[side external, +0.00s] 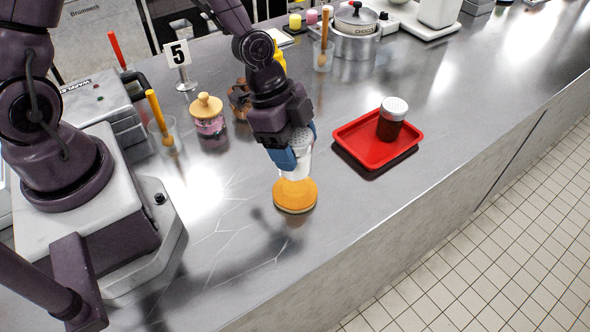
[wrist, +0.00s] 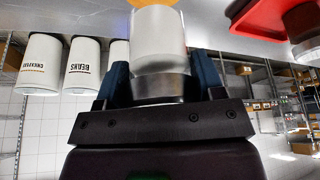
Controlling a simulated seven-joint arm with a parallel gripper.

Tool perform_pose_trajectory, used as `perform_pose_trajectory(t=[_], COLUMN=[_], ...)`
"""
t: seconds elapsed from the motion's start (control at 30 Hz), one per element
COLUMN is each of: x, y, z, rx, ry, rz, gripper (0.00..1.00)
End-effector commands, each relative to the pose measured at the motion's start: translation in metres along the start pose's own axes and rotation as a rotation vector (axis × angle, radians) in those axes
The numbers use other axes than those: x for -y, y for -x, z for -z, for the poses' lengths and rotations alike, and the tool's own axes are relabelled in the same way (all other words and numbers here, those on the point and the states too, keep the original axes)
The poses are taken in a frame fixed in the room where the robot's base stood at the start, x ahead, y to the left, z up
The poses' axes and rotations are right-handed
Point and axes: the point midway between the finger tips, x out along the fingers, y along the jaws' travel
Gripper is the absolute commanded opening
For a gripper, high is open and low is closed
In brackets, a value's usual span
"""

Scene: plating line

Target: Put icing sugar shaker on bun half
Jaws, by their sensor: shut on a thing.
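The icing sugar shaker (side external: 294,170), white with a metal cap, is held upright between the blue fingers of my gripper (side external: 298,147). In the wrist view the white shaker body (wrist: 158,40) fills the space between the fingers (wrist: 161,80). The bun half (side external: 296,197), orange-brown on top, lies on the steel counter directly below the shaker. The shaker's lower end meets the bun's top in the side view; whether it rests there or hovers just above, I cannot tell. A sliver of the bun (wrist: 148,3) shows at the wrist view's top edge.
A red tray (side external: 352,149) holding a dark red shaker with a pale lid (side external: 392,118) stands to the right. A wooden-lidded jar (side external: 208,118) and a glass with an orange-handled tool (side external: 162,130) stand left. The counter in front of the bun is clear.

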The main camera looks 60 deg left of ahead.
Motion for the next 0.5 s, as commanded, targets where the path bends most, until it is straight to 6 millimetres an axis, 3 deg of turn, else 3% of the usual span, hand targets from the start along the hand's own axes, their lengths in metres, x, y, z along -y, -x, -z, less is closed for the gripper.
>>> perform_pose_trajectory(t=[0.3, 0.5], x=[0.0, 0.001], y=[-0.037, -0.045], z=[-0.014, -0.018], rx=[-0.001, -0.001], ry=[0.003, 0.002], rz=[-0.002, 0.004], gripper=[0.34, 0.34])
